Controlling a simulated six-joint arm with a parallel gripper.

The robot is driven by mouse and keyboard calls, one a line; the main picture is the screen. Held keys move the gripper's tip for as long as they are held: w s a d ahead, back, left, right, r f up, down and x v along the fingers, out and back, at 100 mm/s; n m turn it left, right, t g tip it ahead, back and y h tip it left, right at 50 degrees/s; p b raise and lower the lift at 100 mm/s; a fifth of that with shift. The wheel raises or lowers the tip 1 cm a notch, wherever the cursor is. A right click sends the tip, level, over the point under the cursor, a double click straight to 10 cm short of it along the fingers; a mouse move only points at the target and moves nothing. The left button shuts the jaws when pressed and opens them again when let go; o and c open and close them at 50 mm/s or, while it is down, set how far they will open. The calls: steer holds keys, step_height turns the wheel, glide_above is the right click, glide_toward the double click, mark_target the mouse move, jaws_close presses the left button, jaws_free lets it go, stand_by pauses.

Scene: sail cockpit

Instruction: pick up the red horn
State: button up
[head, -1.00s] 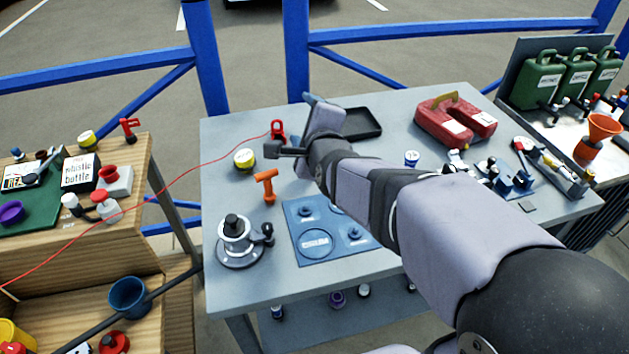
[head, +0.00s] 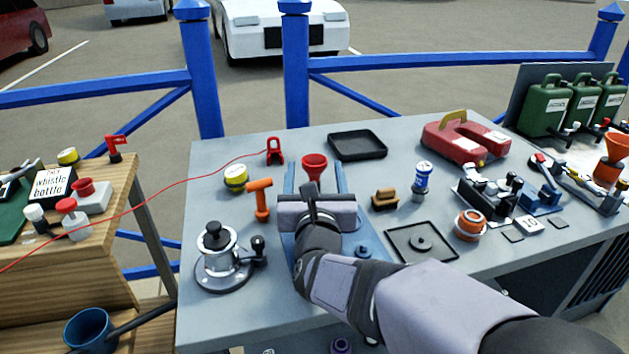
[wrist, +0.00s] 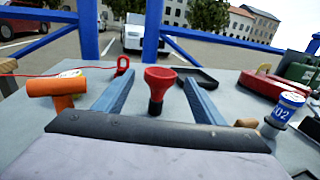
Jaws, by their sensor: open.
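The red horn (head: 315,164) stands upright on the grey table, with its wide red mouth up and a black lower part. In the wrist view the red horn (wrist: 160,84) shows in the middle, between the two blue-grey fingers. My gripper (head: 315,176) is open and level, low over the table, pointing away from the head camera. One finger is on each side of the horn, with visible gaps on both sides in the wrist view (wrist: 161,88). I see no contact. The wrist body hides the near ends of the fingers.
A red shackle (head: 275,150) with a thin red line lies behind. A black tray (head: 357,145) is behind right; a brown block (head: 384,199) and blue can (head: 422,180) are right.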

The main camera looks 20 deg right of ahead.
mark_target(314, 156)
steer(key=shift+r+p+x, duration=0.15)
steer(key=shift+p+x, duration=0.1)
steer(key=shift+x, duration=1.5)
steer(key=shift+r+p+x, duration=0.1)
steer(key=shift+p+x, duration=0.1)
steer(key=shift+x, duration=1.55)
steer(key=c, duration=1.2)
